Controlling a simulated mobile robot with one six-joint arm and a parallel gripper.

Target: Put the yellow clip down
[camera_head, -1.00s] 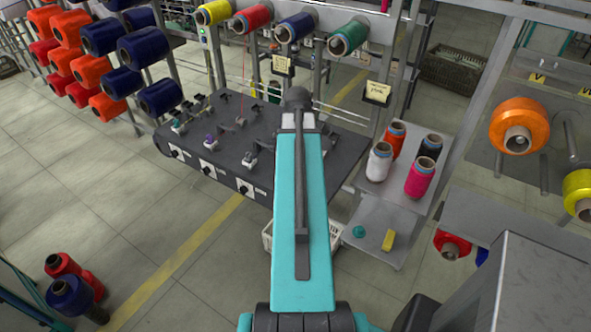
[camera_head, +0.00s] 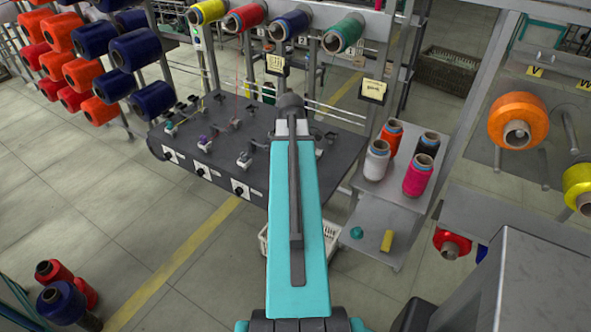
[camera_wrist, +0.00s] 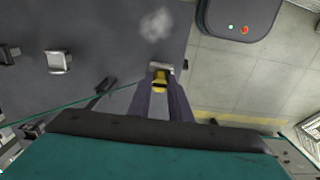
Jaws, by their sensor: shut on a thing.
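In the wrist view the two dark fingers of my gripper (camera_wrist: 161,90) are shut on the yellow clip (camera_wrist: 160,78). The clip is small, with a dark band across it, and the fingers cover its sides. It is over the dark grey machine top, near that top's right edge; I cannot tell whether it touches the surface. In the head view my own arm hides the gripper and the clip.
The dark winding machine (camera_head: 225,180) carries several small fittings. A thin teal thread (camera_wrist: 110,93) runs toward the clip. On the right, a grey shelf stand (camera_head: 405,205) holds several bobbins, with a yellow block (camera_head: 387,240) and a teal piece (camera_head: 357,232) below. A pale basket (camera_head: 263,240) stands underneath.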

